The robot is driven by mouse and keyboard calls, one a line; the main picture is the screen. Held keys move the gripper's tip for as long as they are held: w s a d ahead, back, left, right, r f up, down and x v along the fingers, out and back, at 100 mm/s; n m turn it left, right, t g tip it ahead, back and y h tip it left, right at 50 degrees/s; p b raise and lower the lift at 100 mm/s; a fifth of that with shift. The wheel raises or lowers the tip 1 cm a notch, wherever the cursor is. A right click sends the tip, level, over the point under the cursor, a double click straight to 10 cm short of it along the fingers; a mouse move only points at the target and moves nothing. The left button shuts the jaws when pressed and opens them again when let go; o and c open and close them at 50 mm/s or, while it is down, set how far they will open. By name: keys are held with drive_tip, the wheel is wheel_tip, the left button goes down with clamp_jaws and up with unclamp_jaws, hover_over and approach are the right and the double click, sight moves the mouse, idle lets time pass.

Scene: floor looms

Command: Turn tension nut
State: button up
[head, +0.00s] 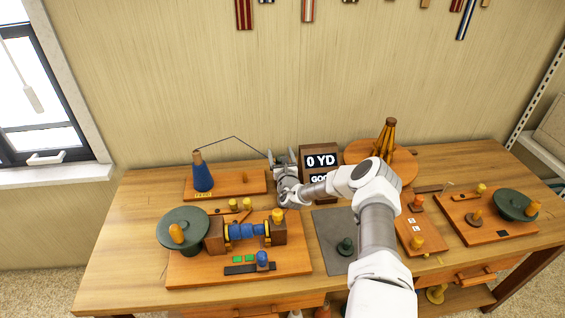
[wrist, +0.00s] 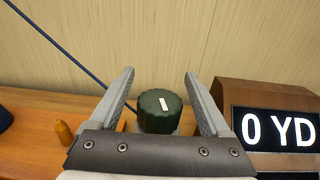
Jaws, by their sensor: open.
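The tension nut (wrist: 160,112) is a dark green ridged knob with a white mark on its face, tilted slightly off upright. In the wrist view it shows between my two fingers, with a gap on each side. My gripper (wrist: 160,76) is open and holds nothing. In the head view my gripper (head: 281,156) is at the back of the bench, left of the display box (head: 320,160), and I cannot make out the nut there. The display box reads "0 YD"; its lower line is partly hidden by my arm.
A blue thread cone (head: 202,175) stands on a wooden board at left, with a thin line running toward my gripper. A winder with a green wheel (head: 183,230) is in front of it. A round wooden stand (head: 380,152) is behind my arm. A grey mat (head: 328,240) lies mid-bench.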

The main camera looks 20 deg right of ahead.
drive_tip(key=s, duration=0.3)
drive_tip(key=s+a, duration=0.1)
drive_tip(key=s, duration=0.7)
drive_tip(key=shift+s+a, duration=0.25)
drive_tip(key=shift+a, duration=0.15)
